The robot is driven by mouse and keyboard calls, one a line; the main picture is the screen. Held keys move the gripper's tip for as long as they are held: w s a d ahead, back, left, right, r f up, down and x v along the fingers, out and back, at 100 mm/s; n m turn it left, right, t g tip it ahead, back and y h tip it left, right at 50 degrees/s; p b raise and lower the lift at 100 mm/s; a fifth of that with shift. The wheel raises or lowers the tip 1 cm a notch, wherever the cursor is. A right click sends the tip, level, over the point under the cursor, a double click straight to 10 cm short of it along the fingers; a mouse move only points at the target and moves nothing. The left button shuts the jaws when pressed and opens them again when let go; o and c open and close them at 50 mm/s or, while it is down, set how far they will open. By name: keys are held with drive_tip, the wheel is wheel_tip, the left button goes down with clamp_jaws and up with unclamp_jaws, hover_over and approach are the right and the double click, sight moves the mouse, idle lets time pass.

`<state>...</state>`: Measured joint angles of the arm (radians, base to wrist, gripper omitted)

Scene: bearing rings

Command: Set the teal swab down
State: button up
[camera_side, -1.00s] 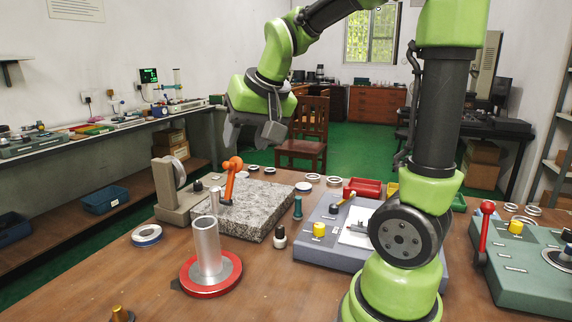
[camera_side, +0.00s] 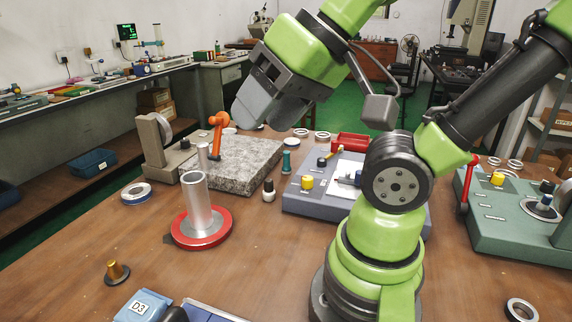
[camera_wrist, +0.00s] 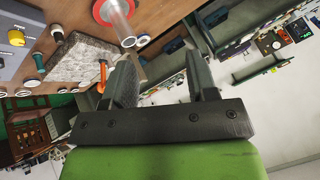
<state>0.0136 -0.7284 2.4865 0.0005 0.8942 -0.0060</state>
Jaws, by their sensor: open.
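A small teal upright piece (camera_side: 286,162) stands on the table between the granite block and the grey-blue panel in the side view; it is the only teal piece I make out, and its fine shape is too small to tell. My gripper (camera_side: 262,118) is high above the table, over the back of the granite block in the picture, well apart from the teal piece. In the wrist view my gripper (camera_wrist: 160,72) has its two fingers apart, and I see nothing held between them.
A metal post (camera_side: 197,200) on a red round base (camera_side: 215,238) stands in front of the granite block (camera_side: 240,165). An orange-handled clamp (camera_side: 218,125) rises at the block's left. A black-and-white bottle (camera_side: 268,190) stands near the teal piece.

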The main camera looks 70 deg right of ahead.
drive_tip(key=w+d+m+h, duration=0.2)
drive_tip(key=w+d+h, duration=0.1)
drive_tip(key=w+d, duration=0.65)
drive_tip(key=m+g+h, duration=0.2)
drive_tip(key=m+g, duration=0.1)
drive_tip(key=g, duration=0.1)
approach(287, 152)
drive_tip(key=f, duration=0.1)
drive_tip(key=x, duration=0.3)
drive_tip(key=shift+w+a+f, duration=0.25)
drive_tip(key=shift+a+f, duration=0.05)
drive_tip(key=shift+f, duration=0.15)
drive_tip(key=shift+d+x, duration=0.2)
drive_tip(key=shift+x, duration=0.85)
drive_tip(key=shift+d+x, duration=0.15)
drive_tip(key=shift+x, duration=0.9)
drive_tip(key=shift+d+x, duration=0.2)
drive_tip(key=shift+x, duration=0.85)
drive_tip(key=shift+r, duration=0.2)
clamp_jaws()
